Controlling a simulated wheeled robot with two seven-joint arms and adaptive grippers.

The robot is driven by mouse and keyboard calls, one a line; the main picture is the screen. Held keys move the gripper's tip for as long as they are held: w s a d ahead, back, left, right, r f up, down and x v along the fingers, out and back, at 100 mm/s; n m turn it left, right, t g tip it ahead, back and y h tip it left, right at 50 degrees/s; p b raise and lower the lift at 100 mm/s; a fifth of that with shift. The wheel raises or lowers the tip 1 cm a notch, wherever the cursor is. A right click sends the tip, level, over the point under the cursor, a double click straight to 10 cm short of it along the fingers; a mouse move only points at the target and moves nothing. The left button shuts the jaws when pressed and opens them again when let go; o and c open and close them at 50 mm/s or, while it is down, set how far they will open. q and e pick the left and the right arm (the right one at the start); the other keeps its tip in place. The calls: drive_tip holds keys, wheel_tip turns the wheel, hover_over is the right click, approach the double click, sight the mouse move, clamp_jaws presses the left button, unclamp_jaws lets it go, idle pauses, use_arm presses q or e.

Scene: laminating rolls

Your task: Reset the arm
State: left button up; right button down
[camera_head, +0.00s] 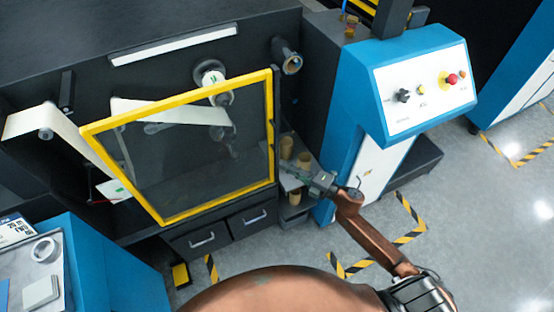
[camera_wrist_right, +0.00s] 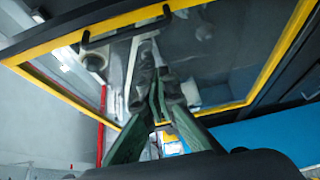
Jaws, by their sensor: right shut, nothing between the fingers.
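My right arm reaches in from the lower right in the head view. Its gripper (camera_head: 290,171) is beside the lower right edge of a yellow-framed clear door (camera_head: 274,130) on the dark machine. In the right wrist view the gripper's two green fingers (camera_wrist_right: 155,100) come together with nothing between them. The yellow door frame (camera_wrist_right: 285,60) and its clear panel fill the view beyond the fingers. I cannot tell whether the fingers touch the door. My left gripper is not in view.
Several brown cardboard cores (camera_head: 304,160) stand on a shelf next to the gripper. A blue control cabinet (camera_head: 375,60) with buttons stands to the right. Drawers (camera_head: 228,228) lie below the door. Grey floor (camera_head: 480,220) with striped tape is clear at the lower right.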

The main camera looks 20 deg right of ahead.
drive_tip(key=shift+v, duration=1.2)
drive_tip(key=shift+f, duration=0.1)
